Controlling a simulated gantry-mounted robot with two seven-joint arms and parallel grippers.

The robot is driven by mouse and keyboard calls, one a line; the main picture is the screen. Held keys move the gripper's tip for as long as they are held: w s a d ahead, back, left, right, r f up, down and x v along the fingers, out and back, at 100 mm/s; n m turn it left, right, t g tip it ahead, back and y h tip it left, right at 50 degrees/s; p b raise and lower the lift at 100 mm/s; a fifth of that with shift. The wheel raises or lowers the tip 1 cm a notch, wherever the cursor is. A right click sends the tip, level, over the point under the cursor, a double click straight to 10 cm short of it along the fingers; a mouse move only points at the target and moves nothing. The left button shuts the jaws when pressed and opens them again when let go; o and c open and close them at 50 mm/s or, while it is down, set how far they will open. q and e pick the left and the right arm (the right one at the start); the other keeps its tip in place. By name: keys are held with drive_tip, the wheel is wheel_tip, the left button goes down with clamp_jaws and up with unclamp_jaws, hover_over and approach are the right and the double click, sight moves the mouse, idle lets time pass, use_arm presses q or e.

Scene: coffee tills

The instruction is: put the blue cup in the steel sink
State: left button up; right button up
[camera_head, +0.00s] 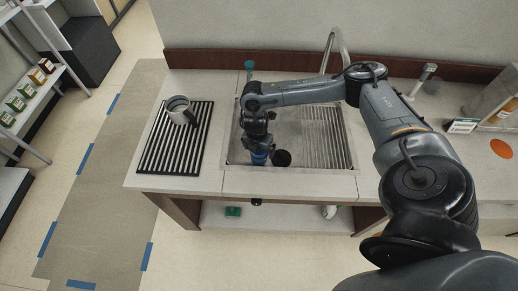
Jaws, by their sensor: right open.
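The blue cup (259,158) is at the front left of the steel sink (236,150), within the basin's outline. It is directly below my right gripper (259,147), which partly hides it. My right gripper is open, with its fingers pointing down close to the cup. I cannot tell whether the fingers touch the cup or whether the cup rests on the sink floor. My left gripper is not in view.
A dark round patch (282,158), perhaps the drain, is right of the cup. A faucet (333,45) rises behind the sink. A ribbed drainboard (326,148) lies on the right.

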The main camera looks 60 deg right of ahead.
wheel_tip(320, 180, up, 12)
drive_tip(key=a+p, duration=0.1)
drive_tip(key=p, duration=0.4)
drive_tip(key=shift+a, duration=0.2)
